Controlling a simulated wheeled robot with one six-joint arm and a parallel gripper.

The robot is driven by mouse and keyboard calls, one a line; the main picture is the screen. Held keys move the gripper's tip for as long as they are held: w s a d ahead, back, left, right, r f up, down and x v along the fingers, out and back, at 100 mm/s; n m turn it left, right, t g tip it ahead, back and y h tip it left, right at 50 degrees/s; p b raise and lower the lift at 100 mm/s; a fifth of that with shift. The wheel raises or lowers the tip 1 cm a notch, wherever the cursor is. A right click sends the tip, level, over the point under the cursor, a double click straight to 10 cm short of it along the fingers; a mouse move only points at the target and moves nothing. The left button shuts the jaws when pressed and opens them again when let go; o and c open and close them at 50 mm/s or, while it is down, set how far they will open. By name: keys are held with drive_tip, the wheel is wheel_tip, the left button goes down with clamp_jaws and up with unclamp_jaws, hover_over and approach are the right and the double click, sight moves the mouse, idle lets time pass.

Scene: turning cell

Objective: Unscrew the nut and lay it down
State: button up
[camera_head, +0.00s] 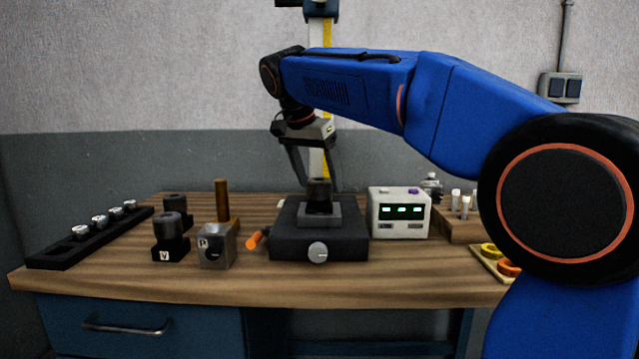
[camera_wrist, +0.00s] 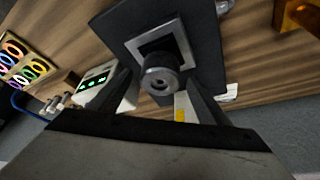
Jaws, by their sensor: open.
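A dark grey round piece, which I take for the nut (camera_head: 319,187), stands upright at the centre of a black fixture block (camera_head: 290,243). In the wrist view the nut (camera_wrist: 161,84) shows its round end with a small centre hole, above a square grey seat (camera_wrist: 178,44). My gripper (camera_head: 318,186) points down over the fixture. Its fingers are open, one on each side of the nut, with a visible gap in the wrist view (camera_wrist: 163,96). Any thread under the nut is hidden.
A white box with a green display (camera_head: 399,213) stands close right of the fixture. An orange handle (camera_head: 254,240) sticks out at its left. A grey bored block (camera_head: 216,246), dark cylinders on blocks (camera_head: 170,225) and a black rack (camera_head: 75,252) stand farther left.

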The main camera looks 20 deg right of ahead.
drive_tip(key=shift+x, duration=0.75)
drive_tip(key=c, duration=1.2)
drive_tip(key=n+t+y, duration=0.1)
drive_tip(key=n, duration=0.3)
drive_tip(key=shift+c, duration=0.2)
drive_tip(key=n+y, duration=0.1)
drive_tip(key=n, duration=0.3)
drive_tip(key=shift+t+y, duration=0.4)
drive_tip(key=shift+n, duration=0.6)
drive_tip(key=shift+y, duration=0.3)
